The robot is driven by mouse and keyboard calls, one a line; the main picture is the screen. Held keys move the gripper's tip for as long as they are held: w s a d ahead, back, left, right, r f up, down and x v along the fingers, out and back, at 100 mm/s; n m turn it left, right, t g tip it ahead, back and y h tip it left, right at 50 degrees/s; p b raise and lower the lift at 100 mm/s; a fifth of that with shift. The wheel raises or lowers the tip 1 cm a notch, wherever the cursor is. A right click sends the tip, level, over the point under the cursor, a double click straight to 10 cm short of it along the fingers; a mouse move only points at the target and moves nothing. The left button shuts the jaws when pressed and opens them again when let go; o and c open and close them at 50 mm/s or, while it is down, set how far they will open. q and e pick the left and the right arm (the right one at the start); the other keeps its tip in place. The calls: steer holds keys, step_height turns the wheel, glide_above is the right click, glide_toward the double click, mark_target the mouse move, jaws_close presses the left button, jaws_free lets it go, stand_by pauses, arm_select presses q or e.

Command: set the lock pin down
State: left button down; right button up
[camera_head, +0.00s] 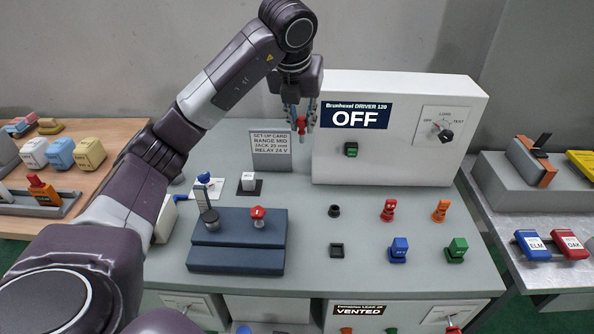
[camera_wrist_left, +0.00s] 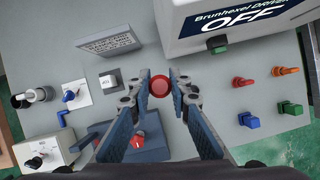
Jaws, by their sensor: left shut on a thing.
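My left gripper (camera_head: 300,112) is shut on a small red pin with a round head, which I take to be the lock pin (camera_head: 301,126). It hangs in the air in front of the grey wall, above the set-up card (camera_head: 271,146) and left of the white driver box. In the left wrist view the round red head of the lock pin (camera_wrist_left: 160,87) shows between the two fingers of the left gripper (camera_wrist_left: 160,100). The pin is clear of the table (camera_head: 310,219). My right gripper is not in view.
A blue block (camera_head: 225,257) bears a black-knobbed post and a red knob (camera_head: 258,213). The driver box (camera_head: 400,90) reads OFF. Red, orange, blue and green plugs and two black sockets (camera_head: 336,249) are at right. A white relay (camera_head: 248,181) stands near the card. Table between is clear.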

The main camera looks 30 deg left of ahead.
arm_select(q)
steer(key=f+p, duration=0.1)
steer(key=f, duration=0.4)
steer(key=f+p, duration=0.1)
steer(key=f, duration=0.4)
steer(key=f+p, duration=0.1)
steer(key=f, duration=0.4)
steer(key=shift+s+d+f, duration=0.15)
steer(key=shift+s+f, duration=0.05)
steer(key=shift+s, duration=0.2)
step_height(320, 180, down, 4)
steer(key=shift+r+p, duration=0.25)
steer(key=shift+p, duration=0.4)
steer(key=shift+f, duration=0.45)
steer(key=c, duration=1.8)
jaws_free()
steer(key=shift+r, duration=0.1)
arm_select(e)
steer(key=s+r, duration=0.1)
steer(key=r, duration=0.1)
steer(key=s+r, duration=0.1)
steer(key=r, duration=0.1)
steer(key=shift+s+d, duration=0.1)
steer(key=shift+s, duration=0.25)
